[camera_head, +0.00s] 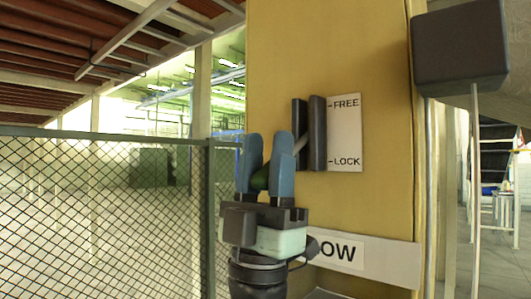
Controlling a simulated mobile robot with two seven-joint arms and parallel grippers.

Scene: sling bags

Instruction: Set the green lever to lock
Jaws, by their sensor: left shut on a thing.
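The green lever's knob (260,178) is between the blue fingers of my left gripper (266,150), which is shut on it. The fingers hide much of the knob. A grey shaft (299,146) runs from there up to the slot between two dark upright rails (317,133). The shaft meets the slot between the heights of the two marks, nearer LOCK than FREE. The white label plate (346,133) right of the rails reads FREE at the top and LOCK at the bottom. My right gripper is not in view.
The rails and label are on a yellow panel (375,60). A white sign (385,262) ending in "OW" is below, partly hidden by my left arm. A wire-mesh fence (100,215) stands at left. A dark box (460,45) is at the upper right.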

